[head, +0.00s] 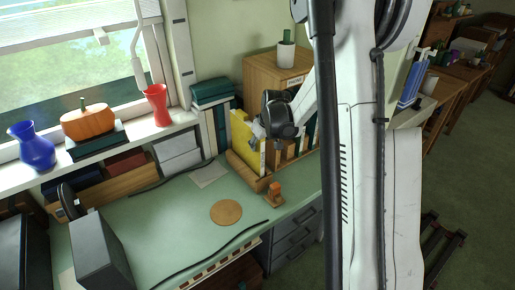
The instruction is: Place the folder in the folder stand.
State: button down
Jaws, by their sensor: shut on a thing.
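The yellow folder (241,140) stands upright at the left end of the wooden folder stand (244,178), at the back right of the green desk. My gripper (257,131) is at the folder's upper right edge and shut on it. The folder's lower part is at the stand's left section; I cannot tell whether it rests on the stand's base. Several dark folders or binders stand in the stand's other slots to the right, partly hidden by my gripper and arm.
A small orange-brown object (275,194) stands on the desk in front of the stand. A wooden box (262,75) with a potted cactus (286,52) is behind. Green books (211,92) are to the left. A round cork mat (226,212) lies on the mostly clear desk middle.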

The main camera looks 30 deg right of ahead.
jog(key=shift+f, duration=0.85)
jog(key=shift+f, duration=0.15)
jog(key=c, duration=1.5)
grip_release()
jog(key=shift+c, duration=0.2)
